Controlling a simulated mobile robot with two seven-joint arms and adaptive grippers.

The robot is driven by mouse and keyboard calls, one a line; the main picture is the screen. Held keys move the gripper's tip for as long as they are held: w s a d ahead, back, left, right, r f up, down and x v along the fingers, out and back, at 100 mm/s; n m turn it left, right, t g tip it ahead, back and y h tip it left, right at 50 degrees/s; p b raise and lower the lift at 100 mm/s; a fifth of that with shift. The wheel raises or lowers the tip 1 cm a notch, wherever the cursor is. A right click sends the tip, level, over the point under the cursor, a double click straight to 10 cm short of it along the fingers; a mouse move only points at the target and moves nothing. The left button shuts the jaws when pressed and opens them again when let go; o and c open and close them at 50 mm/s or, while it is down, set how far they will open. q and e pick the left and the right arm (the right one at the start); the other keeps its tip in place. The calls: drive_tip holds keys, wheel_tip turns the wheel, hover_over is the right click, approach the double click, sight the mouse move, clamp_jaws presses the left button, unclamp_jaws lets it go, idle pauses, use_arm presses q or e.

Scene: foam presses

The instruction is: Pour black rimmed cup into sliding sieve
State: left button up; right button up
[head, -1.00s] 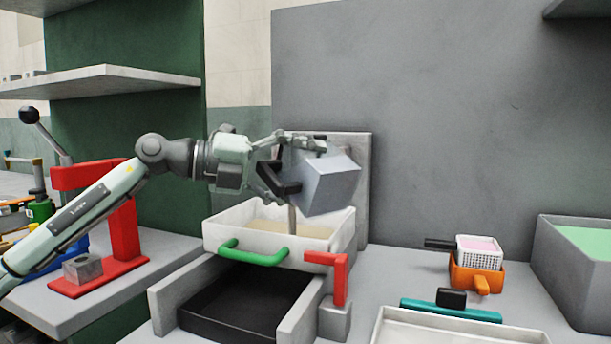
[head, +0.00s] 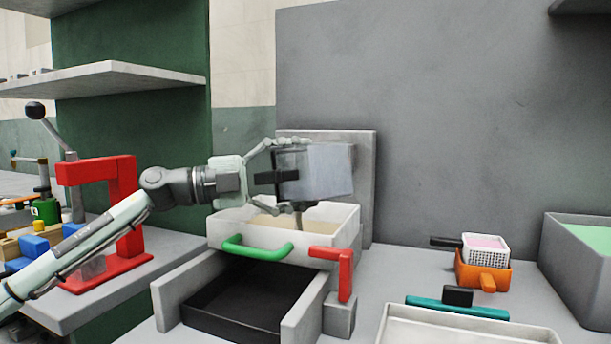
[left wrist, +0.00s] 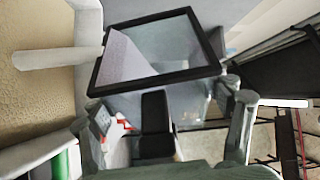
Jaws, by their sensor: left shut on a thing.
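My left gripper (head: 275,180) is shut on the black handle of the black rimmed cup (head: 327,170), a grey box-shaped cup held above the sliding sieve. The left wrist view shows the cup's square black rim (left wrist: 180,78) and its opening. A pale wedge shows inside the cup; I cannot tell if it is contents or a lit wall. The sliding sieve (head: 343,222) is a white tray with a green handle, and tan material lies in it. A thin upright piece shows below the gripper, over the sieve. My right gripper is not in view.
A black tray (head: 235,305) lies between grey rails under the sieve. A red lever (head: 345,275) stands at its right front. An orange holder (head: 485,275) with a white basket, a pale tray (head: 440,335) and a grey bin (head: 580,290) are right. A red press (head: 125,215) stands left.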

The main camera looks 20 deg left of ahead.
use_arm(q)
drive_tip(key=shift+w+a+r+n, duration=0.15)
drive_tip(key=shift+a+r+n, duration=0.1)
drive_tip(key=shift+n, duration=0.45)
drive_tip(key=shift+w+a+r+n+t+h+p, duration=0.1)
drive_tip(key=shift+a+r+n+t+h+p, duration=0.1)
drive_tip(key=shift+n+t+h+p, duration=0.25)
drive_tip(key=shift+f+n, duration=0.1)
drive_tip(key=shift+n, duration=0.15)
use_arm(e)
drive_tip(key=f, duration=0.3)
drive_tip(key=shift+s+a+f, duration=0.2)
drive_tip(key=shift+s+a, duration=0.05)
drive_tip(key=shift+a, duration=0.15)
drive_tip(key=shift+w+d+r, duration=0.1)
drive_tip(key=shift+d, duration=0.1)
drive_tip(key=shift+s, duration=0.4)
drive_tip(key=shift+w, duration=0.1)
